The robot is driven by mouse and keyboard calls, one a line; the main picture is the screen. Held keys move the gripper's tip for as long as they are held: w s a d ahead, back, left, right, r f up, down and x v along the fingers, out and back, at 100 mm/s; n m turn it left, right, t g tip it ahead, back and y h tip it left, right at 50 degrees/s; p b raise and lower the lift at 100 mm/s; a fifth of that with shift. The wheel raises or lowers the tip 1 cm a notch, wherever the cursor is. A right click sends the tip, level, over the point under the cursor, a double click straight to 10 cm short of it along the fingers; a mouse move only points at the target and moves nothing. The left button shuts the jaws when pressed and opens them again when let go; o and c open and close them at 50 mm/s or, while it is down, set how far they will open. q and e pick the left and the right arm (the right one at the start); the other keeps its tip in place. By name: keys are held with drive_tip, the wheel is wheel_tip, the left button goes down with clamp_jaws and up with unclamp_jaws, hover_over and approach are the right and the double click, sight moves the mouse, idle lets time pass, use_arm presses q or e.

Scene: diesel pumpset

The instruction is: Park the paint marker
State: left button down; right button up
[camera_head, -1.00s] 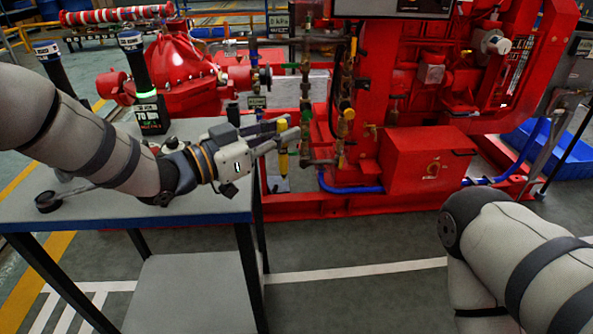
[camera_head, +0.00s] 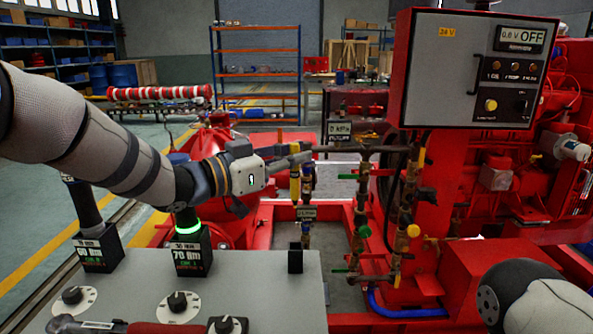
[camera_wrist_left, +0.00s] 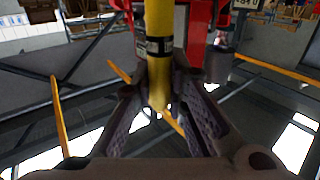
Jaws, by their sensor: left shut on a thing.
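The yellow paint marker (camera_head: 295,187) is held upright in my left gripper (camera_head: 298,158), which is shut on it. In the left wrist view the marker (camera_wrist_left: 159,30) stands between the two dark fingers (camera_wrist_left: 160,105), with a black band above its lower yellow part. In the head view the gripper is above and beyond the far right part of the grey bench, with red pump frame and pipework behind. A small black block (camera_head: 295,261) stands at the bench's far right edge; whether it is a marker holder I cannot tell. My right gripper is out of view.
The grey bench top (camera_head: 262,295) carries several dial knobs, a 60 Nm stand (camera_head: 96,250) and a 70 Nm stand (camera_head: 190,252) with a green ring. A red-handled tool (camera_head: 160,328) lies at the front. Pipes and valves (camera_head: 412,200) stand close right of the gripper.

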use_arm(q)
drive_tip(key=shift+s+d+r, duration=0.1)
drive_tip(key=shift+s+d, duration=0.05)
drive_tip(key=shift+s, duration=0.15)
drive_tip(key=shift+f, duration=0.3)
wheel_tip(320, 180, down, 13)
drive_tip(key=b, duration=0.2)
drive_tip(key=shift+r+b, duration=0.2)
drive_tip(key=shift+b, duration=0.1)
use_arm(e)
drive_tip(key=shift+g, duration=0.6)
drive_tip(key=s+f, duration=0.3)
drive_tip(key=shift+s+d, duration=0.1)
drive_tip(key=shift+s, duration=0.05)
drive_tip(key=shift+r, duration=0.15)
use_arm(q)
drive_tip(key=shift+f, duration=1)
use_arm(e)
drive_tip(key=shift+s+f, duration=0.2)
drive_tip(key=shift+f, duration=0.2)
use_arm(q)
drive_tip(key=c, duration=1.5)
unclamp_jaws()
